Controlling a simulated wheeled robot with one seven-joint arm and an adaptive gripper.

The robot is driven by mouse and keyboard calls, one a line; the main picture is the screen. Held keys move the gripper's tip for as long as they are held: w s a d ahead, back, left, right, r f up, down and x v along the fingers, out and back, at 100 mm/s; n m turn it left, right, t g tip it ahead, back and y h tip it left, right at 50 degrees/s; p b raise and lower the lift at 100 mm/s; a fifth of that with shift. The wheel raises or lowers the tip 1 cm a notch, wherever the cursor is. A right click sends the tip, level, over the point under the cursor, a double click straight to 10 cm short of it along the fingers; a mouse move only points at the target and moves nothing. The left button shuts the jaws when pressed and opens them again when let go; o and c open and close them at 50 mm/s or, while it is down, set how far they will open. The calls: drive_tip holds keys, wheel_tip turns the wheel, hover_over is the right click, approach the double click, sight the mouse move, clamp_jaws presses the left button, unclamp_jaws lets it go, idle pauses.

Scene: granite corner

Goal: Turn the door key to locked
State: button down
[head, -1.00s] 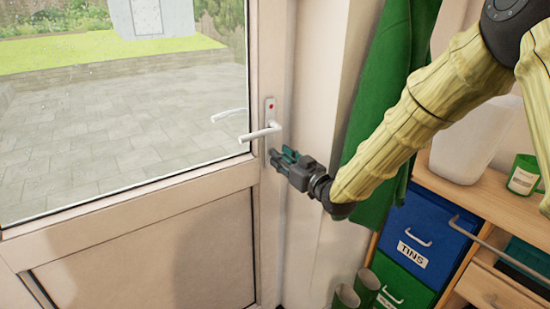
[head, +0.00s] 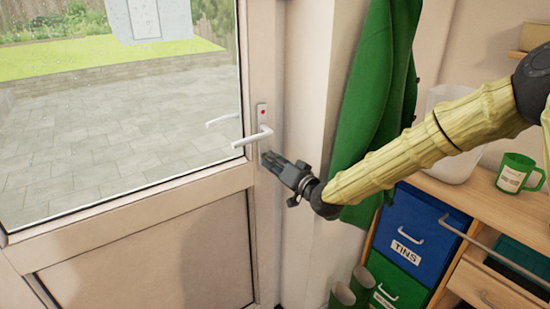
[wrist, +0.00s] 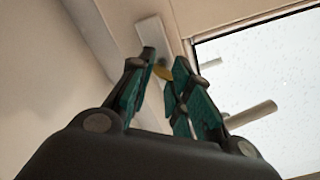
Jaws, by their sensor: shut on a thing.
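The white door (head: 130,215) has a white lever handle (head: 253,138) on a pale lock plate (head: 262,115) with a small red mark. The handle is about level. My gripper (head: 268,159) is just below the handle, at the lower end of the plate. In the wrist view its teal-padded fingers (wrist: 162,82) are shut on the key (wrist: 165,73), of which a small brass-coloured bit shows between the tips. In the head view the key is hidden by the fingers. I cannot tell the key's angle.
A green coat (head: 375,100) hangs right of the door, close behind my arm. A wooden unit (head: 455,200) at the right holds a blue TINS box (head: 410,225) and a green mug (head: 517,172). Green boots (head: 345,293) stand below. The floor before the door is not clearly seen.

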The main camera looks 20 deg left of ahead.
drive_tip(key=m, duration=0.7)
drive_tip(key=shift+a+r+b, duration=0.25)
drive_tip(key=shift+a+b, duration=0.1)
drive_tip(key=c, duration=2.2)
unclamp_jaws()
drive_tip(key=shift+a+r, duration=0.1)
drive_tip(key=shift+r, duration=0.05)
drive_tip(key=o, duration=0.7)
drive_tip(key=shift+s, duration=0.25)
drive_tip(key=o, duration=0.3)
drive_tip(key=shift+o, duration=0.2)
drive_tip(key=shift+w+d+f+m, duration=0.2)
drive_tip(key=shift+w+f+m, duration=0.05)
drive_tip(key=shift+m, duration=0.05)
